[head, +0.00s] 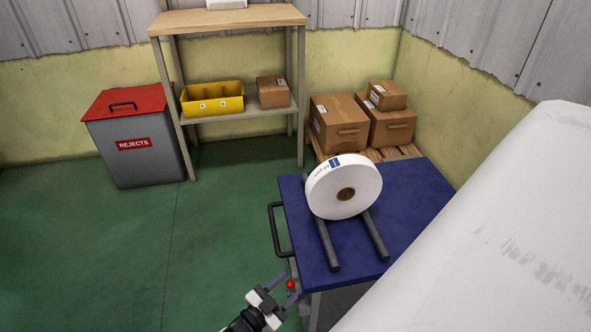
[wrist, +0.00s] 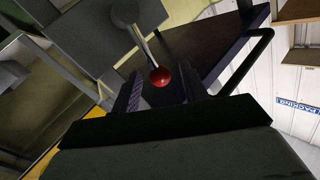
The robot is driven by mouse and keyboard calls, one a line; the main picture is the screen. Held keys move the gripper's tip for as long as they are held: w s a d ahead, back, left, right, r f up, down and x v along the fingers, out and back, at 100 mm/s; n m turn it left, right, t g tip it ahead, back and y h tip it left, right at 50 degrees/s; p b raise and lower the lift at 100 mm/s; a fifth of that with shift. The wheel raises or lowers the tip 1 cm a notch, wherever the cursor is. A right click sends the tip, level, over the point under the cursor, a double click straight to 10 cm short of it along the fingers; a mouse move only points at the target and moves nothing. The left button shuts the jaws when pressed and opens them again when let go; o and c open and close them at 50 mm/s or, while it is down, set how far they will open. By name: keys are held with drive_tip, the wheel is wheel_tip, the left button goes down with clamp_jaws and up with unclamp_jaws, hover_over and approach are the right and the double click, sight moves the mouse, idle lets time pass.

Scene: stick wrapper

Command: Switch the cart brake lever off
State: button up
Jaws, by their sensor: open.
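The cart (head: 418,205) has a blue top and stands right of centre in the head view. A small red lever knob (head: 290,284) shows at its near left corner. In the wrist view the red knob (wrist: 160,77) sits on a pale rod, between or just beyond the fingertips. I cannot tell whether either finger touches the knob. The lever's base is hidden in the head view.
A white roll (head: 330,196) stands on two dark bars on the cart. A black handle (head: 273,230) sticks out from the cart's left side. A large white body fills the right foreground. Green floor is clear to the left, before the rejects bin (head: 135,150) and shelf.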

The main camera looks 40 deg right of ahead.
drive_tip(key=shift+w+d, duration=0.15)
drive_tip(key=shift+d, duration=1.55)
clamp_jaws()
